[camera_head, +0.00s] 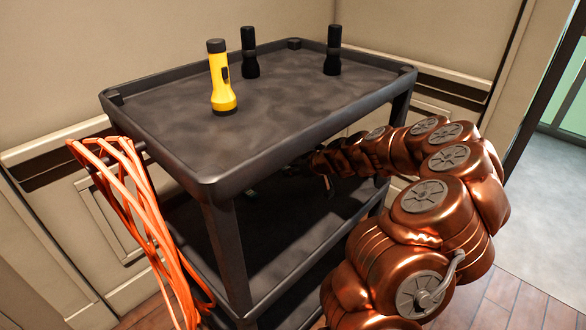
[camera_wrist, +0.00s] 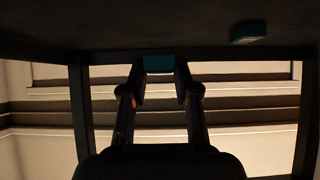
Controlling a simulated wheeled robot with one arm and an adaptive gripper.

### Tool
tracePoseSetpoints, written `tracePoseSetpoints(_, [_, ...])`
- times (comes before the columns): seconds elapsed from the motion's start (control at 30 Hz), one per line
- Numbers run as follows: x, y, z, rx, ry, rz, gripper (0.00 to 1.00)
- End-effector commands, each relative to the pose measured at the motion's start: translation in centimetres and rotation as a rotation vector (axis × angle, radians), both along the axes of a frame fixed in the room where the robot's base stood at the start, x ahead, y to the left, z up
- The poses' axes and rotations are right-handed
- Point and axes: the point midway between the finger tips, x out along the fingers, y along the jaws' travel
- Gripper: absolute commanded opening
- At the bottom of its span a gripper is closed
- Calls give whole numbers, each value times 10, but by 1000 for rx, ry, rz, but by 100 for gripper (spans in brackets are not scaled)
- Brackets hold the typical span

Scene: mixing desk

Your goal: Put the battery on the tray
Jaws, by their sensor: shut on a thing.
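My gripper (camera_wrist: 160,78) is shut on a small teal block, taken to be the battery (camera_wrist: 159,63), in the wrist view. The block sits between the two fingertips, close to a dark surface along the top of that picture; I cannot tell whether it touches it. In the head view my copper arm reaches in under the cart's top, and the gripper and battery are mostly hidden there. The cart's dark, rimmed top tray (camera_head: 290,100) is above the arm. No separate tray shows.
A second teal block (camera_wrist: 248,32) lies apart, at right. A yellow flashlight (camera_head: 221,80) and two black flashlights (camera_head: 250,55) (camera_head: 333,52) stand on the top. Orange cable (camera_head: 130,200) hangs at the cart's left. Cart posts (camera_wrist: 78,110) flank the gripper. The lower shelf (camera_head: 270,240) looks mostly clear.

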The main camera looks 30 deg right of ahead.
Motion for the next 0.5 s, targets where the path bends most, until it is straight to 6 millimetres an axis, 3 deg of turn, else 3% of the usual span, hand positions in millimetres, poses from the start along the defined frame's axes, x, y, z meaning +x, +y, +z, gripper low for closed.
tracePoseSetpoints(0.5, [48, -32, -8, 0, 2, -1, 0])
